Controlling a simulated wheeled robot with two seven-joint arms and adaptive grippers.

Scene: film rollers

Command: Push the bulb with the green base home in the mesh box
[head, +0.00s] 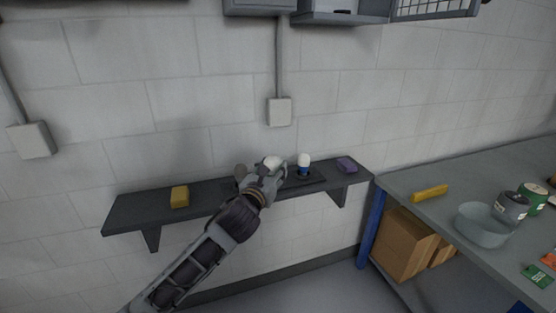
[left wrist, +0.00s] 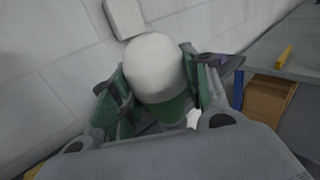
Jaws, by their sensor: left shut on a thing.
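The bulb with the green base shows large in the left wrist view (left wrist: 157,75), its white dome up and its green base between the finger pads. In the head view its white top (head: 273,162) shows at the shelf. My left gripper (head: 264,170) is shut on this bulb, over the wall shelf; the fingers hide most of its base in the head view. I cannot tell whether the bulb still touches the shelf. The mesh box (head: 340,16) is high on the wall at the top edge, with its mesh door (head: 435,9) swung out to the right; its inside is mostly cut off.
The dark shelf (head: 140,212) also bears a yellow block (head: 180,197), a white bulb with a blue base (head: 304,164) on a dark tray (head: 310,182), and a purple block (head: 346,165). A workbench (head: 410,181) with a glass bowl (head: 482,225) and cans stands right.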

